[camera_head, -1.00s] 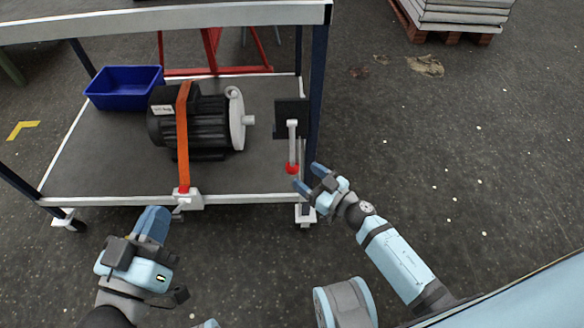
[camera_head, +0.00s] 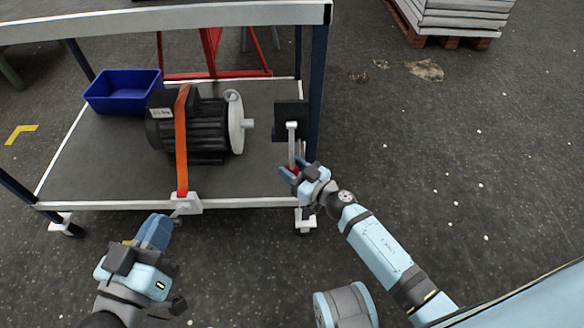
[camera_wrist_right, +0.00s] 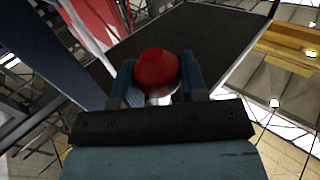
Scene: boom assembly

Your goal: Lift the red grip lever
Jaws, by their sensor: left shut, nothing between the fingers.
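The red grip lever is a grey bar (camera_head: 291,143) hanging down from a black box (camera_head: 290,117) at the cart's right post, with a red knob (camera_head: 294,168) at its lower end. My right gripper (camera_head: 296,170) is at the knob, with its blue fingers apart on either side of it. In the right wrist view the red knob (camera_wrist_right: 157,71) sits between the two fingers (camera_wrist_right: 158,78); whether they touch it is hard to tell. My left gripper (camera_head: 156,231) is shut and empty, in front of the cart's front edge at the lower left.
The cart's lower shelf (camera_head: 90,165) carries a black motor (camera_head: 205,128) under an orange strap (camera_head: 181,140), and a blue bin (camera_head: 123,90). A dark blue post (camera_head: 317,90) stands close to the lever.

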